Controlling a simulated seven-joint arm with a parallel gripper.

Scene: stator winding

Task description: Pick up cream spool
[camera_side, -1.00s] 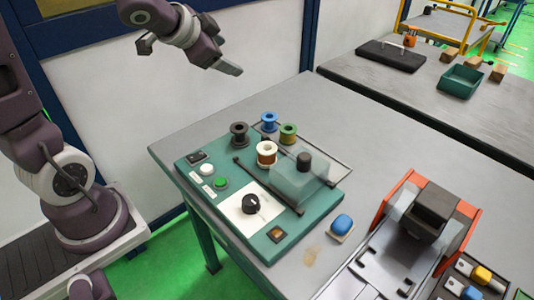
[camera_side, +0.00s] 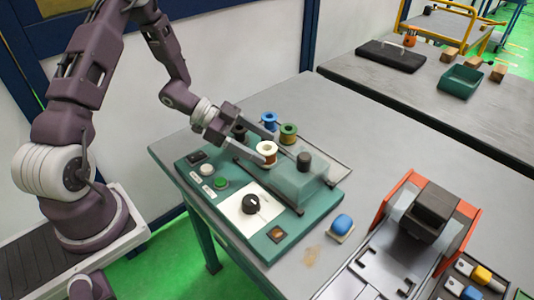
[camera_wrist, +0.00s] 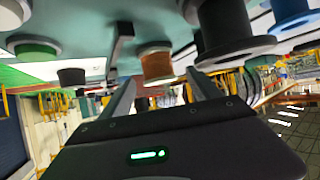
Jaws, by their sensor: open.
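The cream spool (camera_side: 266,148), with a copper-brown winding, stands upright on the green panel (camera_side: 225,205). My gripper (camera_side: 269,146) is open, its two fingers reaching toward the cream spool from the left, one on the far side and one on the near side. In the wrist view the cream spool (camera_wrist: 156,65) shows between and just beyond the fingertips (camera_wrist: 160,78). I cannot tell whether either finger touches it.
A dark spool (camera_wrist: 228,30) stands close beside one finger, partly hidden in the side view. A blue spool (camera_side: 269,121) and a green spool (camera_side: 288,133) stand behind. A clear cover (camera_side: 298,180) lies to the right. A black knob (camera_side: 251,204) is in front.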

